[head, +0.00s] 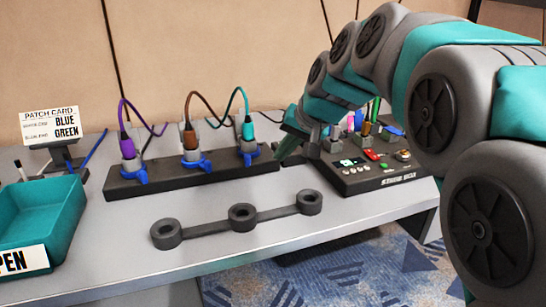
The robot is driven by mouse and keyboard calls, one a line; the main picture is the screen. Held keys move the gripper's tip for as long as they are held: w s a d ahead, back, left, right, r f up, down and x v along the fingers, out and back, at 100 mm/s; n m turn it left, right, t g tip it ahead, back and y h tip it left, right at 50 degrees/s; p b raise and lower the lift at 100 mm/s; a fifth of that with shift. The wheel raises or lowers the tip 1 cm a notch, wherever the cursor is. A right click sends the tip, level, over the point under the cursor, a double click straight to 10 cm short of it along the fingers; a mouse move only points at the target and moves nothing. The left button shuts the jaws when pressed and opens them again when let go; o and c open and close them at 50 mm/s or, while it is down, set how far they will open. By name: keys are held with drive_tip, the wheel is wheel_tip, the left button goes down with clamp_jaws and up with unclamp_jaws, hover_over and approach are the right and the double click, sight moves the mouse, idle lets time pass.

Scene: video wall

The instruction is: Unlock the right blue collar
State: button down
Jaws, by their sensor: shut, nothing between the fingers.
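The right blue collar (248,157) sits around the base of the right connector (247,133) on a long dark block, with a teal cable rising from it. The middle blue collar (196,162) is under a brown-cabled connector. The left blue collar (138,174) is under a purple-cabled one. The fingers overlap the right end of the dark block (160,184). Whether the collar's tab is turned cannot be told.
A grey three-ring holder (240,216) lies in front of the block. A teal tray (40,225) and a patch card (50,125) reading blue and green are at left. The front table surface is mostly clear.

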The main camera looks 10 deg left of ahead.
drive_tip(key=a+v, duration=0.1)
drive_tip(key=v, duration=0.6)
drive_tip(key=shift+s+d+r, duration=0.15)
drive_tip(key=shift+s+r, duration=0.25)
drive_tip(key=shift+s, duration=0.1)
